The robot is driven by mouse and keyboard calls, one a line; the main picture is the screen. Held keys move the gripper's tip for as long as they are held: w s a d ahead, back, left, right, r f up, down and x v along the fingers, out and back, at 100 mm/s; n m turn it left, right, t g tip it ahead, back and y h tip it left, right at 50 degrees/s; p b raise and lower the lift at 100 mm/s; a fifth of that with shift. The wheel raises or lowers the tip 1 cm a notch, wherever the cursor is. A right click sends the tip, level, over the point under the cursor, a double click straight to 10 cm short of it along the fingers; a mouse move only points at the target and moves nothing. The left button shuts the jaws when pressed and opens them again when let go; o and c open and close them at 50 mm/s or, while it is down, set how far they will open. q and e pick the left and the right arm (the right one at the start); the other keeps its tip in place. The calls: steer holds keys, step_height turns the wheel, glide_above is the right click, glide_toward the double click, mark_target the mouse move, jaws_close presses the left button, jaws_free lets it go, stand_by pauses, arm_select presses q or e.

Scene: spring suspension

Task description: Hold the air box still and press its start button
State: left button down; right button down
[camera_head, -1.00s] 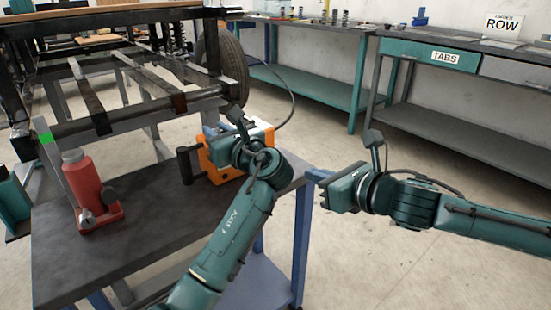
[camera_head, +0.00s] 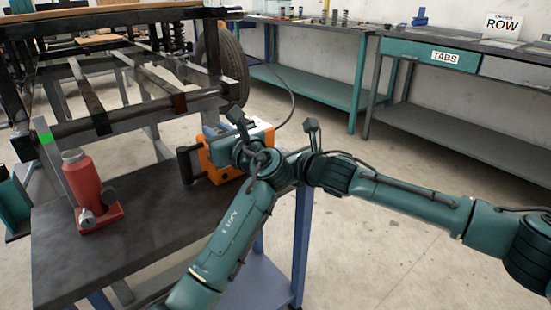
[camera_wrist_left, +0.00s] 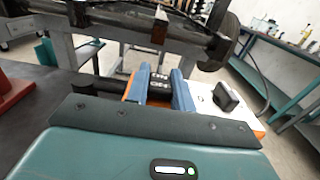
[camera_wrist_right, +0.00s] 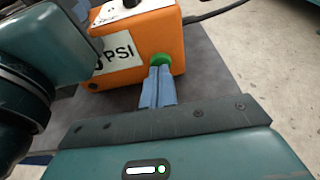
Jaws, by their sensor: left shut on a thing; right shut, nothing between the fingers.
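The orange air box (camera_head: 205,158) stands at the right end of the dark bench top. In the right wrist view the air box (camera_wrist_right: 160,32) shows a white PSI label and a round green start button (camera_wrist_right: 160,59). My left gripper (camera_wrist_left: 160,80) is over the top of the box, its blue fingers shut on a dark part of it. My right gripper (camera_wrist_right: 161,72) is shut and empty, its fingertips at the lower part of the green button. I cannot tell whether the button is pressed in. In the head view the left arm hides the right fingertips.
A metal frame with a wheel (camera_head: 232,65) is behind. A dark hose runs from the box. Open floor lies to the right.

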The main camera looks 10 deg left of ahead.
stand_by(0.3)
steer(key=shift+w+a, duration=0.65)
steer(key=shift+a, duration=0.05)
arm_select(q)
steer(key=shift+d, duration=0.1)
steer(key=shift+d, duration=0.1)
arm_select(e)
steer(key=shift+s+d, duration=0.2)
steer(key=shift+s, duration=0.05)
arm_select(q)
steer(key=shift+a, duration=0.25)
arm_select(e)
steer(key=f+v, duration=0.1)
steer(key=v, duration=1.2)
steer(key=shift+d, duration=0.25)
steer(key=shift+s, duration=0.15)
